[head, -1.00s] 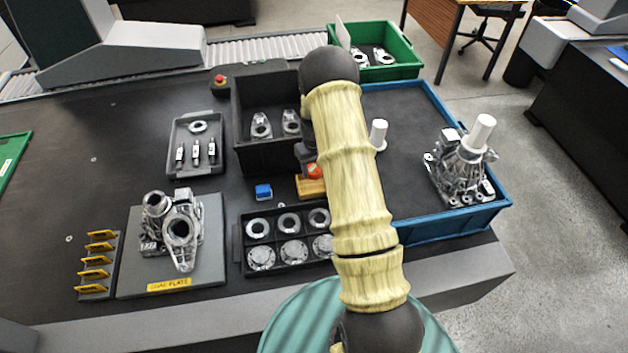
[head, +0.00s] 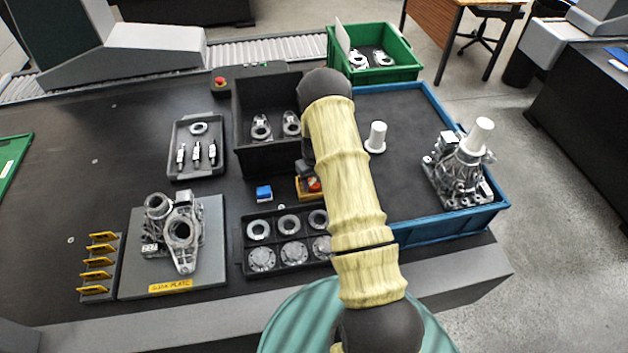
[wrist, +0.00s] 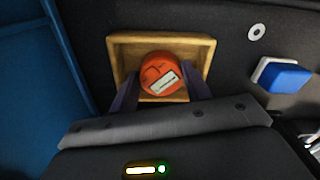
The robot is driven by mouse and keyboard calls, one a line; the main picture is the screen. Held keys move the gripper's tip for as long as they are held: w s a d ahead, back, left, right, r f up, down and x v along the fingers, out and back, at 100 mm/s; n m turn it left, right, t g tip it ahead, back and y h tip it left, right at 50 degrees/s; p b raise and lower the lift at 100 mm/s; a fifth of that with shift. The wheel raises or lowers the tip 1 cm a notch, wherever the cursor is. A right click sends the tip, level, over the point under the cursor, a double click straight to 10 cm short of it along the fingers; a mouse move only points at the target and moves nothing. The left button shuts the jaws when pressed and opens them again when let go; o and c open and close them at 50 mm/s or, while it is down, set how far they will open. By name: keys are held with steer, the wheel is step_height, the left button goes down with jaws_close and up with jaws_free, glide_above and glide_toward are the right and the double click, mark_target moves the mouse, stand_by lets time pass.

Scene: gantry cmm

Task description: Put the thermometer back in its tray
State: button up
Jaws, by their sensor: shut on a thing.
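The thermometer is a round orange-red body with a white display, seen in the wrist view (wrist: 158,76). My gripper (wrist: 161,89) is shut on it, one dark finger on each side. Its tray is a small light wooden box (wrist: 164,38), and the thermometer sits within its outline; whether it touches the floor of the tray is hidden. In the head view the thermometer (head: 314,185) shows as a small orange patch over the wooden tray (head: 309,196), partly covered by my gripper and arm.
A blue block (head: 264,193) lies just left of the tray. A black parts tray (head: 243,243) with rings and flanges stands in front. A tall black bin (head: 268,162) is behind, and a large blue-walled tray (head: 470,218) is at the right.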

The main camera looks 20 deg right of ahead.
mark_target(314, 183)
steer(key=shift+f, duration=0.15)
steer(key=o, duration=0.8)
step_height(314, 183, up, 12)
steer(key=shift+r+b, duration=0.15)
steer(key=shift+b, duration=0.55)
